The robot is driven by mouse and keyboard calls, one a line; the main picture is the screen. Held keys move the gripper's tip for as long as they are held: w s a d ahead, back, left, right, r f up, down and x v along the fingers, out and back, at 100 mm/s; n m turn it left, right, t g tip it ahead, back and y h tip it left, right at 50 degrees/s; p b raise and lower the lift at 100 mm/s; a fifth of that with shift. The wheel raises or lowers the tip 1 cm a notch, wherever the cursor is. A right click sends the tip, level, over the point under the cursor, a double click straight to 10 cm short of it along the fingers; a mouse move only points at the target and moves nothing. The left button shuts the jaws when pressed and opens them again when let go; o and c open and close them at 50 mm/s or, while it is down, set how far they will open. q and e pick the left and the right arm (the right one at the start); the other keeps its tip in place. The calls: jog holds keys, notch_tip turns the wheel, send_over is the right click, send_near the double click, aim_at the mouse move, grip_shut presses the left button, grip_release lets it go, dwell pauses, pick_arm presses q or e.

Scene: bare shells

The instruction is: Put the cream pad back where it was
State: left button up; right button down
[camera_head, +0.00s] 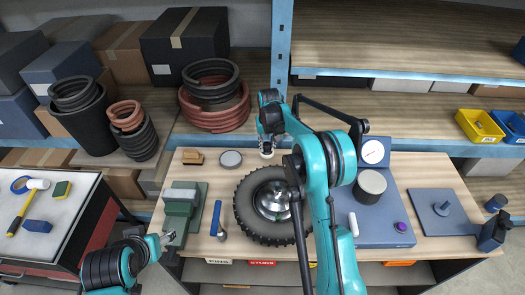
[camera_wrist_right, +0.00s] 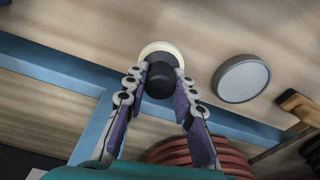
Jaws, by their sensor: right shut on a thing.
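The cream pad (camera_head: 266,155) is a small round cream disc with a black knob, near the back edge of the wooden bench. In the right wrist view the cream disc (camera_wrist_right: 153,47) shows beyond the knob. My right gripper (camera_head: 267,146) is shut on the pad by its black knob, with one finger on each side in the wrist view (camera_wrist_right: 164,82). I cannot tell whether the disc touches the bench top. My left gripper (camera_head: 169,238) hangs by the bench's left front, near the green vise; its jaw opening is too small to tell.
A grey round disc (camera_head: 231,158) and a wooden brush (camera_head: 192,157) lie left of the pad. A tyre with a metal hub (camera_head: 249,222) lies in front. A blue gauge stand (camera_head: 379,233) stands right. Coiled hoses (camera_head: 216,118) sit on the shelf behind.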

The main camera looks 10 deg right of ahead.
aim_at(267, 152)
notch_tip(267, 152, down, 4)
jog(key=shift+r+b, duration=0.25)
jog(key=shift+b, duration=0.6)
jog(key=shift+f, duration=0.25)
jog(key=shift+s, duration=0.1)
jog(key=shift+f, duration=0.15)
jog(key=c, duration=1.3)
grip_release()
jog(key=shift+o, duration=0.2)
